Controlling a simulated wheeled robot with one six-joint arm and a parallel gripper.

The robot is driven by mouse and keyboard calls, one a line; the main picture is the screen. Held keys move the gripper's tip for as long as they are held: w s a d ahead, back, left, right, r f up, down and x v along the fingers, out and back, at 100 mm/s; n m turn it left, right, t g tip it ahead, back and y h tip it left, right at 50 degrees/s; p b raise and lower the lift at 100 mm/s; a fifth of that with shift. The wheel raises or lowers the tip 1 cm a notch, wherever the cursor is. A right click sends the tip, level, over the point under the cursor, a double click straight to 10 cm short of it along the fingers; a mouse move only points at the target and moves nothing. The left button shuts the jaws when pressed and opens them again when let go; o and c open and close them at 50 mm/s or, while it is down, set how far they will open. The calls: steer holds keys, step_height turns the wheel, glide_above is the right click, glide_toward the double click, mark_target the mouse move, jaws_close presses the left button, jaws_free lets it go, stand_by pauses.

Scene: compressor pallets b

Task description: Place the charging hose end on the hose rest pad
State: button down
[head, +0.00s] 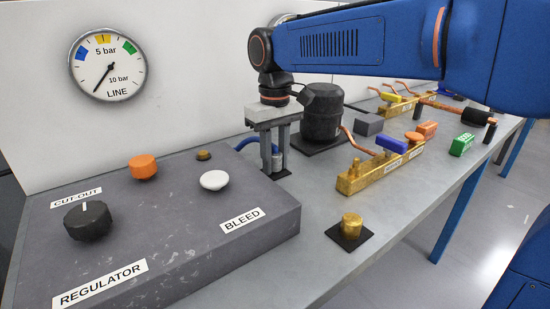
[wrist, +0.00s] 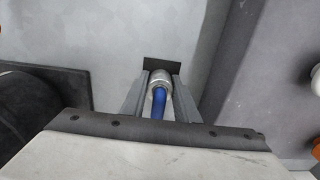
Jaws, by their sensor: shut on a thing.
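My gripper (head: 275,168) points straight down behind the grey regulator box. It is shut on the charging hose end, a silver metal fitting (wrist: 160,79) with a blue hose (wrist: 158,104) running from it. In the head view the blue hose (head: 246,142) loops out behind the fingers. A small dark square pad (wrist: 162,63), which looks like the hose rest pad, lies on the bench under the fingertips. Its edge also shows in the head view (head: 284,174). The fitting overlaps the pad in the wrist view; I cannot tell whether they touch.
The regulator box (head: 185,235) with knobs stands close at left. A black compressor (head: 321,115) on a dark base is just right of the gripper. A brass manifold (head: 360,178) with valves and a brass cap (head: 351,226) on a dark square lie further right.

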mark_target(275, 145)
steer(key=shift+f, duration=0.25)
steer(key=c, duration=1.4)
jaws_free()
steer(key=shift+s+f, duration=0.1)
steer(key=shift+f, duration=0.05)
step_height(275, 145, up, 14)
steer(key=shift+f, duration=0.2)
